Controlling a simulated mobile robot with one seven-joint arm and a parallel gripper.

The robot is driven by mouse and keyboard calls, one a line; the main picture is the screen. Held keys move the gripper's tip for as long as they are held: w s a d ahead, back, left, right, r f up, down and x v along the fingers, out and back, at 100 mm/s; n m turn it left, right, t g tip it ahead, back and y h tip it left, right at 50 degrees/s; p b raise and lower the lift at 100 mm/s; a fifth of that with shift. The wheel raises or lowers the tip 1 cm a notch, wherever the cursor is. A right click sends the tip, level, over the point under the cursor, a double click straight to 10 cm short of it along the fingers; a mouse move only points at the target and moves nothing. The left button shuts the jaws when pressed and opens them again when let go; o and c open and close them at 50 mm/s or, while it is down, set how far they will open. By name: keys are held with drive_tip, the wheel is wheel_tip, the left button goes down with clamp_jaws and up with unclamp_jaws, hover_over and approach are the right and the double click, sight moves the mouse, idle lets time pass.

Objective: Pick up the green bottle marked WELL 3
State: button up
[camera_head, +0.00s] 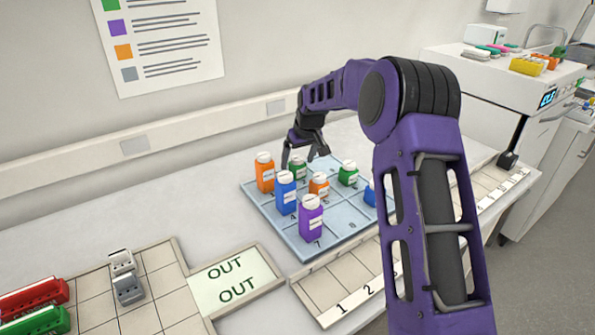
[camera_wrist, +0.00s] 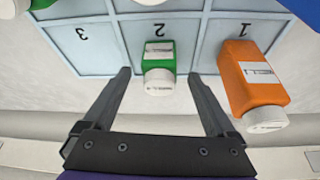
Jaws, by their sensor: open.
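A green bottle (camera_wrist: 158,47) with a white cap stands in cell 2 of the pale blue numbered grid tray (camera_head: 276,221). In the head view this bottle (camera_head: 298,171) is partly hidden by other bottles. My gripper (camera_wrist: 158,75) is open and empty, its fingertips on either side of this bottle in the picture; contact cannot be told. A second green bottle (camera_head: 347,176) stands farther right on the tray, its edge showing at the top left of the wrist view. Cell 3 looks empty. The bottle labels are too small to read, so I cannot tell which is marked WELL 3.
An orange bottle (camera_wrist: 252,78) in cell 1 stands close beside one finger. Blue (camera_head: 286,194), orange (camera_head: 319,187) and purple (camera_head: 311,221) bottles stand on the tray. Another blue item (camera_head: 370,196) is partly hidden by my arm. An OUT tray (camera_head: 270,287) lies front left.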

drive_tip(key=shift+w+a+f, duration=0.15)
drive_tip(key=shift+w+f, duration=0.05)
drive_tip(key=shift+f, duration=0.25)
clamp_jaws()
